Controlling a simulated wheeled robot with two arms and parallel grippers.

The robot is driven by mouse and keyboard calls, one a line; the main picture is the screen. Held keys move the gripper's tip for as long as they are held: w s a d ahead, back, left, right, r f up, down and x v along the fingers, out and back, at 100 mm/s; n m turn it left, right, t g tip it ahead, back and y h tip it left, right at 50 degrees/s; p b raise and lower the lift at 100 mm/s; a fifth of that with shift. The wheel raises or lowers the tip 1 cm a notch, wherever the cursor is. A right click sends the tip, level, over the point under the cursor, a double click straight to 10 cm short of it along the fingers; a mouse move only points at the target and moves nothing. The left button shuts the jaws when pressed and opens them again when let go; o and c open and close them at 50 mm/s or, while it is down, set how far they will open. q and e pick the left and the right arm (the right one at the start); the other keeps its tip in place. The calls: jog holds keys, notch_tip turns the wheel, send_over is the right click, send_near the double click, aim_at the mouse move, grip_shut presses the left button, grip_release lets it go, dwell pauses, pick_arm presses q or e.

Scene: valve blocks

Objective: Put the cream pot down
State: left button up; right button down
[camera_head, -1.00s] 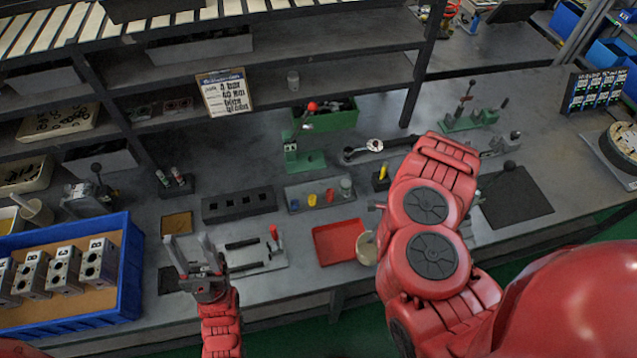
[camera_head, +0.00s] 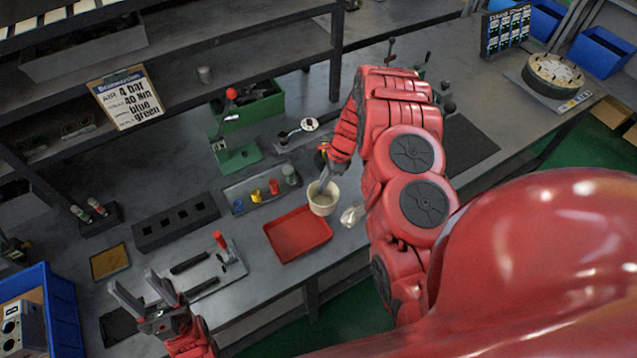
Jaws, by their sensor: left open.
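The cream pot (camera_head: 323,202) is upright at the back right corner of the red tray (camera_head: 291,248) in the head view. My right gripper (camera_head: 326,181) is at the pot's rim, with a grey finger at the wall, and looks shut on it. My arm partly hides this gripper. I cannot tell whether the pot's base touches the bench. My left gripper (camera_head: 147,300) is open and empty at the front left, in front of a light plate with black handles (camera_head: 210,275).
A small tray with coloured pieces (camera_head: 262,190) lies behind the red tray. A clear, shiny object (camera_head: 352,214) is just right of the pot. A black block with square holes (camera_head: 176,222) and a blue crate (camera_head: 62,310) are at left.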

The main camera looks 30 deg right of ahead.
jog(key=w+b, duration=0.1)
jog(key=w+d+f+b, duration=0.1)
jog(key=w, duration=0.1)
jog(key=w+d+b, duration=0.1)
jog(key=w+b, duration=0.1)
jog(key=shift+w+f, duration=0.2)
jog(key=shift+w, duration=0.05)
jog(key=shift+w+b, duration=0.2)
jog(key=shift+b, duration=0.15)
jog(key=shift+w+d+r, duration=0.15)
jog(key=shift+w+r, duration=0.1)
jog(key=shift+w, duration=0.1)
jog(key=shift+w+b, duration=0.1)
jog(key=shift+b, duration=0.35)
notch_tip(320, 180, down, 4)
jog(key=shift+r+b, duration=0.25)
jog(key=shift+b, duration=0.35)
jog(key=c, duration=1.1)
grip_release()
